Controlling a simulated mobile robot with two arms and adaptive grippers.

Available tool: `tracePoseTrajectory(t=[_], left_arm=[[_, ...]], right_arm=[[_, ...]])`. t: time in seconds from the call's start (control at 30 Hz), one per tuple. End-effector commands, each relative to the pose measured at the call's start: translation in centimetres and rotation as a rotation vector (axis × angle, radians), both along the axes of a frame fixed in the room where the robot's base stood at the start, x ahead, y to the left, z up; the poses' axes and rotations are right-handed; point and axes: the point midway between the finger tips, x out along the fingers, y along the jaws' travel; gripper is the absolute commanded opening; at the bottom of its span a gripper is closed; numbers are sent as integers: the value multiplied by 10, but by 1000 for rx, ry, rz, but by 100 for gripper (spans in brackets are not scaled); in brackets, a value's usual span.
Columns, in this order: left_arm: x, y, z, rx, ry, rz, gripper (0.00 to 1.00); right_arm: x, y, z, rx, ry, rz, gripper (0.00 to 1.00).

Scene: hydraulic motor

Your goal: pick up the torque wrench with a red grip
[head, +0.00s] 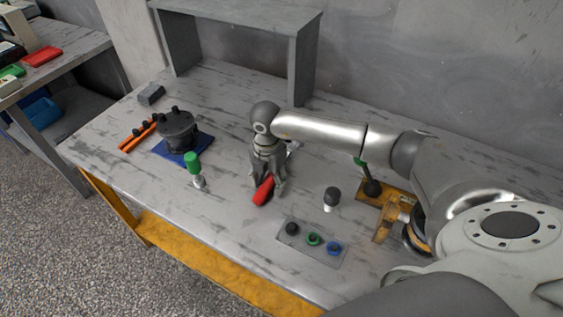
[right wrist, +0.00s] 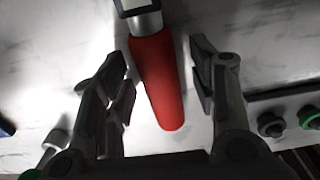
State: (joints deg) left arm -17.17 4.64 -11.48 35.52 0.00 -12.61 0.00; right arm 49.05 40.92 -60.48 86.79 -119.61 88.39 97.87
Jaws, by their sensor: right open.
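The torque wrench's red grip (head: 264,190) shows below my right gripper (head: 268,186) on the workbench. In the right wrist view the red grip (right wrist: 158,82) lies between the two open fingers of my right gripper (right wrist: 160,85), with a gap on each side. The wrench's metal shaft (right wrist: 146,22) runs up out of that frame. In the head view the gripper and arm hide most of the shaft. My left gripper is not in view.
A dark motor (head: 178,130) on a blue mat (head: 184,153) and a green-topped tool (head: 193,163) stand left. A plate with coloured rings (head: 312,243) lies in front, and a black-topped piece (head: 332,197) stands right. A grey shelf (head: 300,70) stands behind.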

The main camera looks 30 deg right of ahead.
Motion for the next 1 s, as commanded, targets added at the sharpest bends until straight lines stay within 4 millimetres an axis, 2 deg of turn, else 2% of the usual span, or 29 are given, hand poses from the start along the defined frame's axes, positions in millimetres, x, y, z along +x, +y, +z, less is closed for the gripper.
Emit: tracePoseTrajectory(t=[0.2, 0.6, 1.0], left_arm=[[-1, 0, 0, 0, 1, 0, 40], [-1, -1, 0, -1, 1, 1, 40], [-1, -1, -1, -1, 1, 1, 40]], right_arm=[[0, 0, -1, 1, -1, 0, 51], [0, 0, 0, 0, -1, 0, 0], [1, 0, 3, 0, -4, 0, 0]])
